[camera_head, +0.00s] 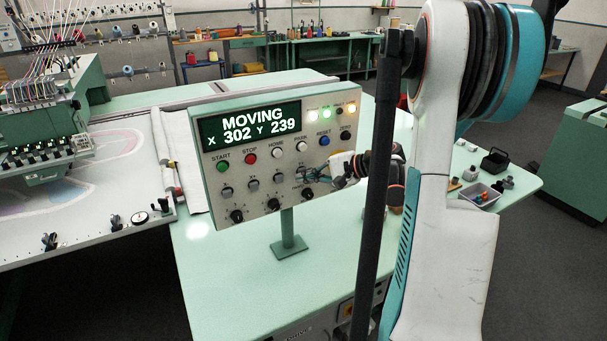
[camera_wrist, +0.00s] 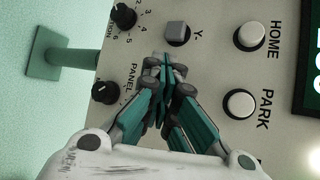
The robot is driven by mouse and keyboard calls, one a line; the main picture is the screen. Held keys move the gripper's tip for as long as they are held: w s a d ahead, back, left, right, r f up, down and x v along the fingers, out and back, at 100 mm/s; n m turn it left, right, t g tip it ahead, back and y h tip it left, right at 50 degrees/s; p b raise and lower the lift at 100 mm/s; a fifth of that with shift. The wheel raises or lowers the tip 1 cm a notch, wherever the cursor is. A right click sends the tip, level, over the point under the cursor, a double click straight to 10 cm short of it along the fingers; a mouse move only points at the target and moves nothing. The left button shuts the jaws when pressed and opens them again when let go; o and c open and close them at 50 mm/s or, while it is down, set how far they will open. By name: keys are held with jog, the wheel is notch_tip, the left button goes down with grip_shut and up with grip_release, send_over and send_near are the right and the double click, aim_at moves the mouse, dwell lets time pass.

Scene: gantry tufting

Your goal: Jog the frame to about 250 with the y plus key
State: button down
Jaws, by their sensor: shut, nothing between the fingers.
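The control panel (camera_head: 240,170) stands on a post, and its display (camera_head: 252,127) reads MOVING, X 302, Y 239. My gripper (camera_head: 303,174) is shut and empty, with its tips at the right end of the panel's grey key row. In the wrist view my gripper's tips (camera_wrist: 160,66) cover the spot beside the grey Y- key (camera_wrist: 177,33). The key under the tips and its label are hidden. The tips appear to be at the panel face; contact itself is hard to see. The frame (camera_head: 95,190) with pale fabric lies at the left under the tufting heads (camera_head: 45,130).
White HOME (camera_wrist: 250,35) and PARK (camera_wrist: 240,103) buttons sit close to my fingers. Black knobs (camera_wrist: 105,90) are on the other side. A small tray (camera_head: 478,195) with parts is on the table at right. White, green and amber lamps glow on the panel.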

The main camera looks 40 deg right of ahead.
jog(key=shift+s, duration=0.1)
jog(key=shift+s+a, duration=0.25)
jog(key=shift+s, duration=0.5)
jog(key=shift+s, duration=0.15)
jog(key=s, duration=0.2)
jog(key=s+a, duration=0.1)
jog(key=s, duration=0.1)
jog(key=shift+s+a+b, duration=0.1)
jog(key=shift+s+b, duration=0.2)
jog(key=shift+b, duration=0.1)
dwell(1.5)
